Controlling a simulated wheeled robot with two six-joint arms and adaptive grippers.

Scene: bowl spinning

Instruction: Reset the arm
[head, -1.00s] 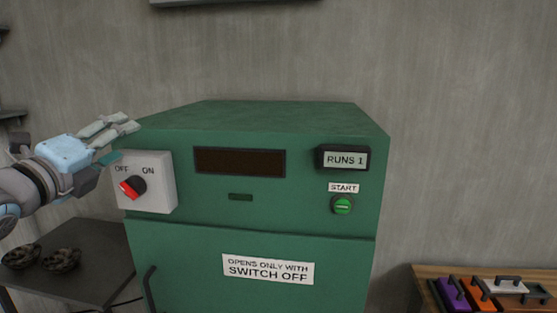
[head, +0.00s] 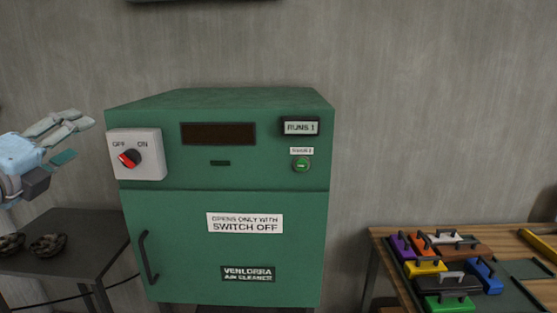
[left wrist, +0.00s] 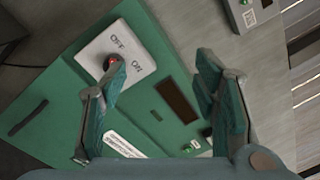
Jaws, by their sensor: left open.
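My left gripper (head: 70,138) is open and empty, at the left edge of the head view, to the left of the green machine (head: 225,250) and apart from it. In the left wrist view its two fingers (left wrist: 165,90) are spread, with the machine beyond them. The machine has a white switch plate (head: 150,143) with a red-and-black knob (head: 130,159) whose red end points down-left; OFF and ON are printed above. A counter (head: 300,127) reads RUNS 1, above a green start button (head: 301,166). The door (head: 180,270) is shut. My right gripper is not in view.
A dark side table (head: 75,228) at the left holds two dark, bowl-like pieces (head: 47,246). A wooden table (head: 385,250) at the right carries several coloured blocks with handles, such as a yellow one (head: 426,265). Open space lies between machine and right table.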

